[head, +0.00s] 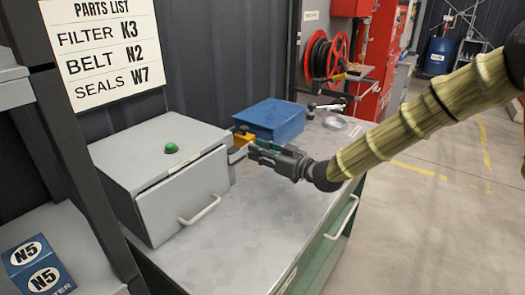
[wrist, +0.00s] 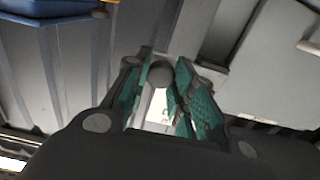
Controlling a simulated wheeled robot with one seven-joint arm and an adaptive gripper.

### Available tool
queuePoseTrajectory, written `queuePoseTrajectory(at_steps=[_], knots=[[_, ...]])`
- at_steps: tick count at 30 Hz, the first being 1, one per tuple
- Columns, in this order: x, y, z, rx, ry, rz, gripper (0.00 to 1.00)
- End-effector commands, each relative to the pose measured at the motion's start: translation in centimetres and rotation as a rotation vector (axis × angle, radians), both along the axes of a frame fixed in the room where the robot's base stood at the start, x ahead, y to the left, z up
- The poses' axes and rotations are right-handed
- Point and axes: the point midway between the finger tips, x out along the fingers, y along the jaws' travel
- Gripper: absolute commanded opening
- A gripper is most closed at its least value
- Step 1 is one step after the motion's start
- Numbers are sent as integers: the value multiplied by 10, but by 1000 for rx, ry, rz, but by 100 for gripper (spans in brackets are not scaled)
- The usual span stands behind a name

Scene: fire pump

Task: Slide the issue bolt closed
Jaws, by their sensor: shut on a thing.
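My gripper (head: 252,149) is at the right side of the grey box (head: 140,155) on the bench. In the wrist view its green-padded fingers (wrist: 158,92) are closed around a round dark grey knob (wrist: 160,74), which looks like the handle of the issue bolt. A pale bar shows between the fingers below the knob. In the head view the fingers hide most of the bolt, so how far it is slid cannot be told. The box's front door (head: 183,190) has a bar handle (head: 200,210), and a dark gap shows along its top edge.
A green button (head: 171,148) sits on the box top. A blue N5 carton (head: 38,268) is on the left shelf. The front of the bench top (head: 250,225) is clear.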

Motion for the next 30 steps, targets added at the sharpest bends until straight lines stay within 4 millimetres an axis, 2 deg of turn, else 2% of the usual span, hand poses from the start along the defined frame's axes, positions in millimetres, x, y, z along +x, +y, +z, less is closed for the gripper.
queuePoseTrajectory(at_steps=[6, 14, 15, 18, 30], knots=[[-27, 20, -1, 1, 1, 3, 0], [-30, 22, -1, 0, 1, 5, 0], [-30, 22, -1, -1, 2, 6, 30], [-30, 22, -1, -1, 2, 6, 47], [-31, 16, 0, 0, 1, 1, 47]])
